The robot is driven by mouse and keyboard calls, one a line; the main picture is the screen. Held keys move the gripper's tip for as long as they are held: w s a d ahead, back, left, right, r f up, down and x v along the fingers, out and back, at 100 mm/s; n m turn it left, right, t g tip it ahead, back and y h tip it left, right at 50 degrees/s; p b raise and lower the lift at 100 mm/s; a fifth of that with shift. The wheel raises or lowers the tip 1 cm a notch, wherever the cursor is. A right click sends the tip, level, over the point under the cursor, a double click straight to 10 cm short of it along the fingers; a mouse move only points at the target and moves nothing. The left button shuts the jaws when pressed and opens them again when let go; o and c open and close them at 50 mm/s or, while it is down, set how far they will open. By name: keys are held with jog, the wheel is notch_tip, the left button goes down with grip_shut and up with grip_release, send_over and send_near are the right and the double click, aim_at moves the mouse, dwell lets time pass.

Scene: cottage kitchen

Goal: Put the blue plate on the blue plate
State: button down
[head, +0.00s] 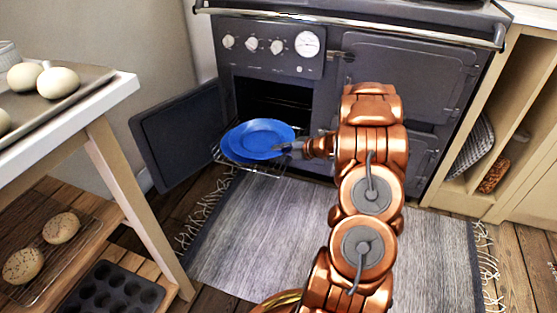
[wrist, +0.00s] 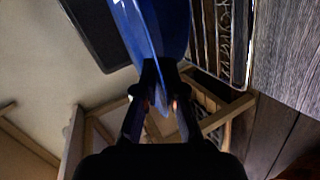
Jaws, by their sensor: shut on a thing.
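My gripper (head: 285,147) is shut on the right rim of a blue plate (head: 265,136) in front of the open oven. This held plate lies over a second blue plate (head: 231,149), which shows beneath it at the left and front and sits on the pulled-out wire rack. The two overlap off-centre; I cannot tell whether they touch. In the wrist view, the fingers (wrist: 158,80) pinch the held plate's edge, seen nearly edge-on, with blue surface (wrist: 170,30) beside it.
The oven door (head: 180,135) hangs open to the left of the wire rack (head: 270,168). A table (head: 110,100) with a tray of pale round dough stands at the left. A grey rug (head: 260,230) covers the floor in front of the stove (head: 400,80).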

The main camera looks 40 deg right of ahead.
jog(key=shift+w+f+b, duration=0.1)
jog(key=shift+f+b, duration=0.75)
jog(key=shift+f, duration=0.85)
jog(key=shift+f, duration=0.2)
jog(key=c, duration=1.3)
grip_release()
